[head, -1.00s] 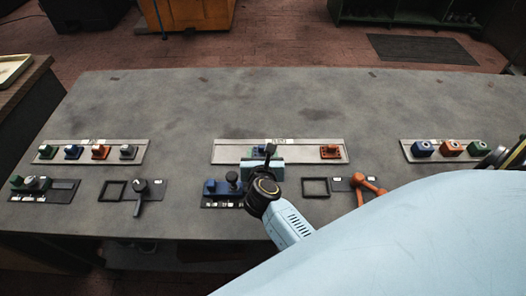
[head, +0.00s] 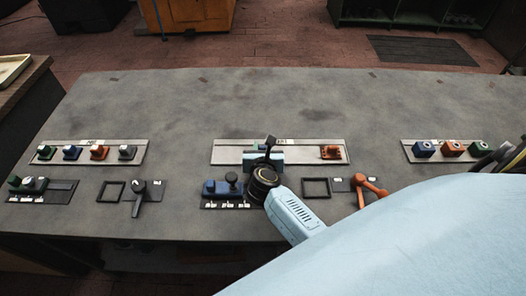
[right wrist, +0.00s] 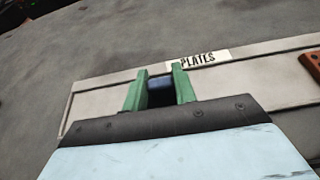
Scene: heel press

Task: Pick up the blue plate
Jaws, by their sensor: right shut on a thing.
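My right gripper (head: 262,153) is over the pale tray in the middle of the table's back row. In the right wrist view its two green fingers (right wrist: 160,86) stand close together, shut on the blue plate (right wrist: 159,86), of which only a small dark blue part shows between them. The pale tray (head: 228,157) also shows in the right wrist view (right wrist: 100,98), with a "PLATES" label beside the fingers. In the head view the gripper hides the plate. Whether the plate touches the tray I cannot tell. My left gripper is in neither view.
An orange plate (head: 331,152) sits at the tray's right end. In front are a blue block (head: 218,188) on a dark base, a black square frame (head: 316,187) and an orange lever (head: 371,188). Other racks stand left and right. The table behind is clear.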

